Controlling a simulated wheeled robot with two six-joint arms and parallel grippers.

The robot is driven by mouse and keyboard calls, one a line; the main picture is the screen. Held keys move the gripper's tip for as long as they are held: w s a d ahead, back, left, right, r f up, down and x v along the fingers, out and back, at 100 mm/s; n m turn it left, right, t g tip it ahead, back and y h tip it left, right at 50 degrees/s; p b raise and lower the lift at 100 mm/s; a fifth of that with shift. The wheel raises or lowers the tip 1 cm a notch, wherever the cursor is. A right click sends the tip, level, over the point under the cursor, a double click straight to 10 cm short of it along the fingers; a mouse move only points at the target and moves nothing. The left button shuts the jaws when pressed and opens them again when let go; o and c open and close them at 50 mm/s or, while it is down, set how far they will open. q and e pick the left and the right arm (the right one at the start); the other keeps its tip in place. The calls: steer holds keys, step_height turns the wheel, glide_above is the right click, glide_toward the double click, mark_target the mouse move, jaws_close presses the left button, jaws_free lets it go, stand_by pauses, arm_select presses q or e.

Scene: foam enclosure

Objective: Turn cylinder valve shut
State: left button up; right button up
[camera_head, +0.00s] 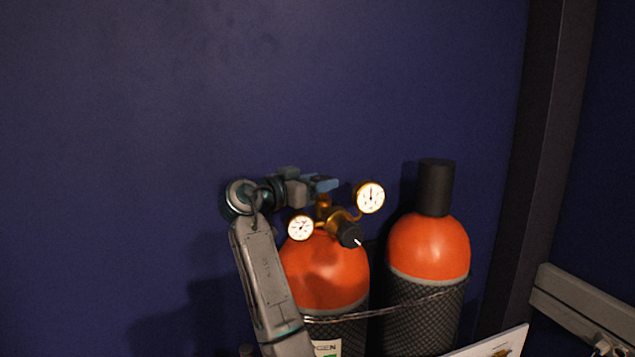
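An orange-topped gas cylinder (325,271) stands upright at the centre, with a brass valve and regulator (341,215) on top. Two white-faced gauges sit on it, one at the left (300,227) and one at the upper right (370,196). A black knob (350,235) faces forward between them.
A second orange cylinder (428,249) with a black cap (435,188) stands to the right. A strap (410,301) runs across both. A dark post (540,150) and grey rail (580,307) are at the right. A white panel (498,343) is below. The blue wall above is clear.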

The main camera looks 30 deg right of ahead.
steer(key=c, duration=0.4)
steer(key=shift+o, duration=0.2)
steer(key=shift+w+f+m+g+b, duration=0.1)
steer(key=shift+f+m+g+b, duration=0.1)
steer(key=shift+m+g+b, duration=0.4)
steer(key=m+g+b, duration=0.1)
steer(key=g+b, duration=0.2)
steer(key=shift+w+m, duration=0.15)
steer(key=shift+m, duration=0.15)
steer(key=shift+m+g, duration=0.3)
steer(key=shift+g, duration=0.4)
steer(key=shift+w+r+m+g+b, duration=0.15)
steer(key=shift+m+g+b, duration=0.35)
steer(key=shift+m+g, duration=0.45)
steer(key=shift+w+m+g+y, duration=0.15)
steer(key=shift+m+g+y, duration=0.8)
steer(key=shift+g, duration=0.8)
steer(key=shift+g+p, duration=0.3)
